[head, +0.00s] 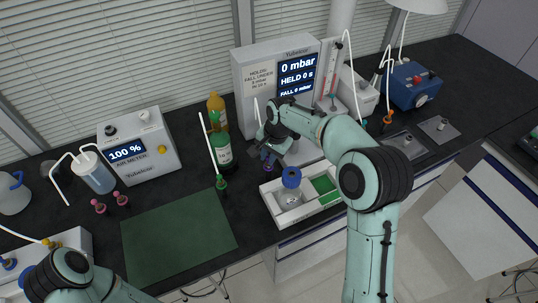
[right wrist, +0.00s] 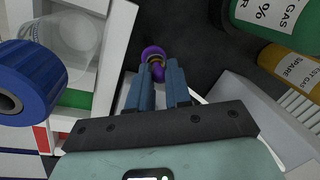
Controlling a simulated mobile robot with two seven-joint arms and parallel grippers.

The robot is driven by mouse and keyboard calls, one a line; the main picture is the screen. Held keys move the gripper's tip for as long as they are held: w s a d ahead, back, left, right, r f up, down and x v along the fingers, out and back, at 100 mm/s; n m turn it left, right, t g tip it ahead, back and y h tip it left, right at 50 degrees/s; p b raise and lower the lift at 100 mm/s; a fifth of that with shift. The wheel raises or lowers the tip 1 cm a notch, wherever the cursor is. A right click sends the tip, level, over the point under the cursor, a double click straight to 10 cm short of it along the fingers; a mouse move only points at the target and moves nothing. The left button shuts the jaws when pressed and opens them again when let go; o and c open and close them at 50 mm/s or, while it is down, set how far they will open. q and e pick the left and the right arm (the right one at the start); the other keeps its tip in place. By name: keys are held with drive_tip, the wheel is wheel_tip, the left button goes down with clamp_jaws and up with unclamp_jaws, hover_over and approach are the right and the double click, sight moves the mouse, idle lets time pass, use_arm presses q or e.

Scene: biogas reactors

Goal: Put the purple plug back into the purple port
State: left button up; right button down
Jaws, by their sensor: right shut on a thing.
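My right gripper (head: 268,160) is over the bench beside the white tray, in front of the pressure instrument. In the right wrist view its two blue-grey fingers (right wrist: 160,78) are closed on the purple plug (right wrist: 158,72). In the head view the plug is a small purple spot (head: 268,168) under the gripper. My left gripper is out of view; only part of the left arm shows at bottom left.
A white tray (head: 266,199) with a blue-capped bottle (head: 290,184) is close to the right gripper. Green (head: 222,150) and orange (head: 215,102) bottles stand to its left. The instrument box (head: 250,75) is behind. The green mat (head: 180,235) is bare.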

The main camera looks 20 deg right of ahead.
drive_tip(key=c, duration=1)
unclamp_jaws()
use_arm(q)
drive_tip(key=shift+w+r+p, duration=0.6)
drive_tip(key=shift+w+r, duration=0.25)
use_arm(e)
drive_tip(key=r, duration=0.4)
drive_tip(key=s+d+r, duration=0.1)
drive_tip(key=r, duration=0.3)
drive_tip(key=s+r, duration=0.1)
drive_tip(key=r, duration=0.4)
drive_tip(key=shift+d+r, duration=0.1)
drive_tip(key=shift+d, duration=0.15)
